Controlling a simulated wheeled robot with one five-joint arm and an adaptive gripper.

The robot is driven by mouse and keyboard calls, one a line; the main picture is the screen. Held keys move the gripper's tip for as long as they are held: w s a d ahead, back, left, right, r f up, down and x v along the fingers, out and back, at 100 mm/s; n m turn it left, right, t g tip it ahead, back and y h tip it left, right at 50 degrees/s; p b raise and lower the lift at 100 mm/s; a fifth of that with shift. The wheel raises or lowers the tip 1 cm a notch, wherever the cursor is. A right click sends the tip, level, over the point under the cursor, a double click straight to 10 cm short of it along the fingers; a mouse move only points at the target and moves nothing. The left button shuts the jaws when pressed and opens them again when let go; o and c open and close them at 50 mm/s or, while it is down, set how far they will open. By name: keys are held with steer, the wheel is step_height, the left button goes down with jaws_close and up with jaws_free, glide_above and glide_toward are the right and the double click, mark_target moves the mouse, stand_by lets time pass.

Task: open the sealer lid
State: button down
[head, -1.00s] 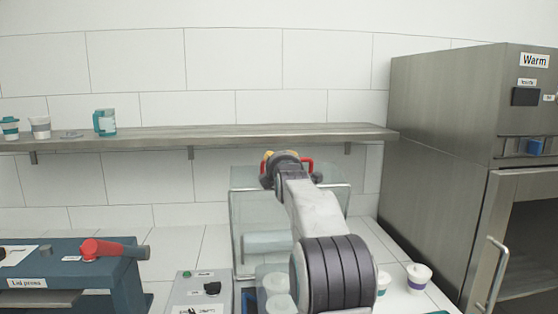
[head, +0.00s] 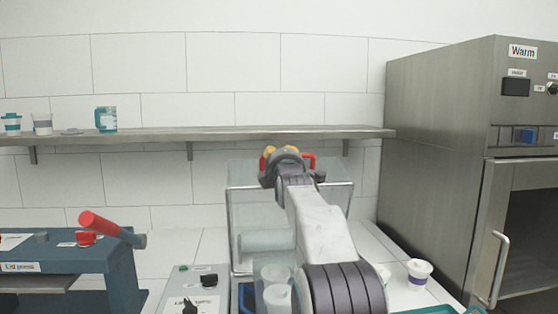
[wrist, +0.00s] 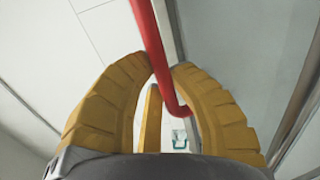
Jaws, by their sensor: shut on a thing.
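The sealer lid (head: 245,207) is a clear, framed panel standing raised behind my arm in the head view. Its red handle (head: 308,161) shows on both sides of my gripper (head: 284,152) at the panel's top. In the wrist view, the red handle (wrist: 148,25) runs down between the yellow fingers of my gripper (wrist: 163,66), which is shut on it. My arm hides part of the lid and of the sealer below it. Pale cups (head: 277,297) stand below the lid.
A steel shelf (head: 220,133) with cups runs behind the lid. The blue lid press (head: 118,275) with a red-gripped lever (head: 98,222) is at left. A control box (head: 200,285) stands beside the sealer. The steel warming cabinet (head: 430,150) and a cup (head: 419,274) are at right.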

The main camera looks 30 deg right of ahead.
steer(key=c, duration=1.4)
jaws_free()
steer(key=shift+o, duration=0.2)
steer(key=shift+s+a, duration=0.1)
steer(key=v, duration=1.1)
steer(key=shift+s, duration=0.3)
steer(key=shift+a+f, duration=0.1)
steer(key=shift+a, duration=0.05)
